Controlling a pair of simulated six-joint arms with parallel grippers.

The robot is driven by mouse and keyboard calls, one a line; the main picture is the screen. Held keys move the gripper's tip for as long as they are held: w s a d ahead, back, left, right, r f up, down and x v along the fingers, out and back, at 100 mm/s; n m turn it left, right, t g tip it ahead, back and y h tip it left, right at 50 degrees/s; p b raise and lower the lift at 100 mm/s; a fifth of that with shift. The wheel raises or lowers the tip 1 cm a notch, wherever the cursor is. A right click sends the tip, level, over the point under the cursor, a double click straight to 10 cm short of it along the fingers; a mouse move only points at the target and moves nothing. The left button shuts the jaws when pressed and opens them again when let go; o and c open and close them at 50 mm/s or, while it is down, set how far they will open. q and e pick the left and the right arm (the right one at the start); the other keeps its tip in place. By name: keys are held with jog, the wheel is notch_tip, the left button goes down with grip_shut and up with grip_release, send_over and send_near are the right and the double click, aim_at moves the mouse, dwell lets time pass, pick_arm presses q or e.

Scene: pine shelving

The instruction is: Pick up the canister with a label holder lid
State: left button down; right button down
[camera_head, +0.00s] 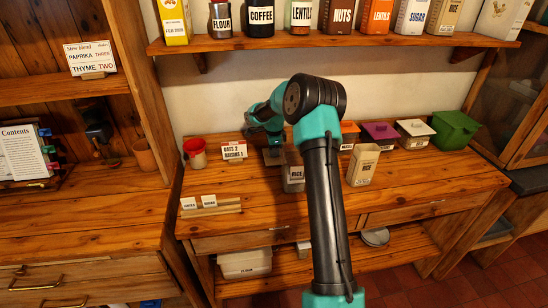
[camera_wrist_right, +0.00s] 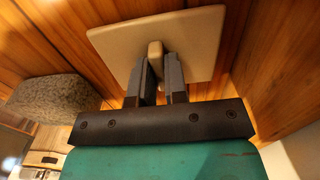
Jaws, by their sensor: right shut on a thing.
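My right gripper (camera_head: 273,141) reaches over the wooden counter, left of its middle. In the right wrist view, its fingers (camera_wrist_right: 158,88) are shut on the small knob (camera_wrist_right: 155,52) of a square, cream lid (camera_wrist_right: 200,40). What is under this lid is hidden. In the head view, a small greyish patch (camera_head: 273,157) shows just below the gripper; I cannot tell whether it is the lid. A greyish labelled canister (camera_head: 293,175) stands close by, partly hidden by my arm. I cannot make out which canister has a label holder lid. My left gripper is not in view.
A cream canister (camera_head: 362,166) stands right of my arm. Purple-lidded (camera_head: 381,132), white-lidded (camera_head: 415,129) and green (camera_head: 455,129) boxes stand behind. Labelled containers line the shelf (camera_head: 340,42). A speckled grey block (camera_wrist_right: 55,98) is near my gripper.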

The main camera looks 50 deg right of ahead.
notch_tip(320, 180, up, 10)
dwell(0.7)
dwell(0.4)
jog(key=w+a+r+n, duration=0.1)
jog(key=a+r+n, duration=0.2)
jog(key=a+n, duration=0.65)
jog(key=a+r+n, duration=0.3)
jog(key=a+n, duration=0.1)
jog(key=a, duration=1.1)
jog(key=w+a+r+n, duration=0.1)
jog(key=a+r+n, duration=0.2)
jog(key=a+n, duration=0.65)
jog(key=s+d+r+m, duration=0.4)
jog(key=s+d+m, duration=0.4)
jog(key=d+m, duration=0.3)
jog(key=s+d+r+m, duration=0.4)
jog(key=s+d+m, duration=0.5)
jog(key=d, duration=0.7)
jog(key=m, duration=0.3)
jog(key=shift+d, duration=0.3)
